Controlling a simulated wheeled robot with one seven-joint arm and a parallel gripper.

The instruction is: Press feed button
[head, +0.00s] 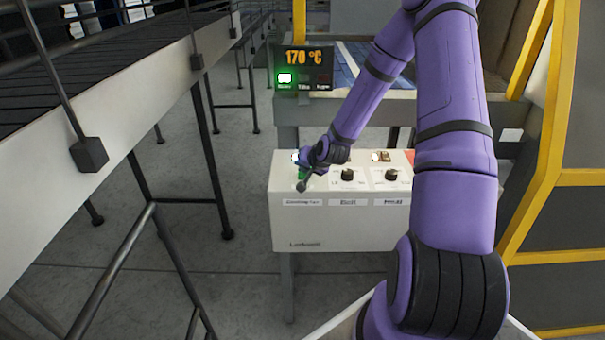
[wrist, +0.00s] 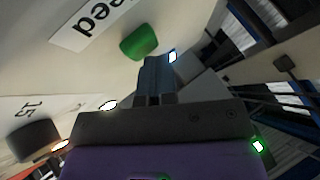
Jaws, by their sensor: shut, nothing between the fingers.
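The green feed button (wrist: 139,42) shows in the wrist view beside a label ending in "eed" (wrist: 97,14). In the head view only a bit of green (head: 302,173) shows, mostly hidden by my gripper (head: 305,180). My gripper is at the left end of the white control box (head: 335,229). In the wrist view its fingers (wrist: 156,68) are shut and empty, with the tips close beside the green button. I cannot tell whether they touch it.
Black knobs (head: 347,175) sit to the right on the box. A display (head: 304,67) above reads 170 °C with a green light lit. A conveyor (head: 130,110) runs along the left. A yellow frame (head: 545,150) stands at the right.

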